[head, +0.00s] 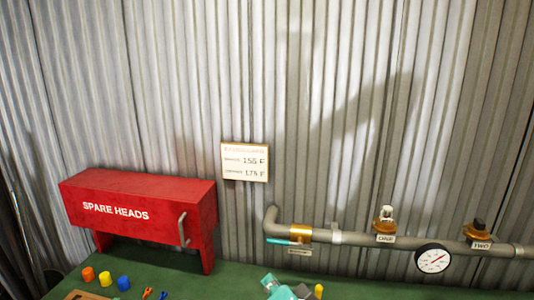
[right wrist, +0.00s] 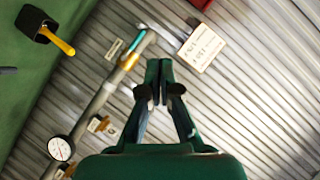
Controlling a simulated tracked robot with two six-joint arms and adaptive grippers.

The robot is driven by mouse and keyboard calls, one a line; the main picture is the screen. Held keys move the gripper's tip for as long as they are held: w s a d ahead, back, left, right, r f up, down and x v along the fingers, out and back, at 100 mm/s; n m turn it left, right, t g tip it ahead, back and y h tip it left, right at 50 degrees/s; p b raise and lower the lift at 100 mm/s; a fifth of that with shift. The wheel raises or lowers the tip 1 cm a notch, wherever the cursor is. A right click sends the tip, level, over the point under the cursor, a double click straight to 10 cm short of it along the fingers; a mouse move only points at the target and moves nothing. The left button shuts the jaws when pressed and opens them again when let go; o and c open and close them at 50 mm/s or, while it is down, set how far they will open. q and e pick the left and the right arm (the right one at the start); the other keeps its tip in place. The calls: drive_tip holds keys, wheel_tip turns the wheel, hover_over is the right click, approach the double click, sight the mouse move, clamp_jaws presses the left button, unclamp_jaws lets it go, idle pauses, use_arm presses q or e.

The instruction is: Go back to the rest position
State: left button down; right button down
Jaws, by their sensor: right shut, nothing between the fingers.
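My right gripper (head: 272,283) shows only in part at the bottom edge of the head view, as teal and grey pieces. In the right wrist view the right gripper (right wrist: 159,82) is dark green, its fingers shut together with nothing between them. It is apart from the wall and the pipe there. My left gripper is in neither view.
A red SPARE HEADS box (head: 140,205) stands left on the green bench (head: 180,280). Small coloured caps (head: 105,278) lie before it.

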drive_tip(key=d+f+n+g+h, duration=0.1)
drive_tip(key=d+f+n+g, duration=0.15)
drive_tip(key=f, duration=0.95)
drive_tip(key=d+f+n+g, duration=0.1)
drive_tip(key=d+f+g, duration=0.25)
drive_tip(key=f, duration=0.95)
drive_tip(key=s+d+f+n+g, duration=0.1)
drive_tip(key=s+d+f+g, duration=0.1)
drive_tip(key=s+f, duration=0.7)
drive_tip(key=s+d+f+n+g+y, duration=0.1)
drive_tip(key=s+d+f+g, duration=0.2)
drive_tip(key=s+f, duration=0.6)
drive_tip(key=shift+s+d+f+g, duration=0.2)
drive_tip(key=shift+s+f+g, duration=0.2)
drive_tip(key=shift+g, duration=0.3)
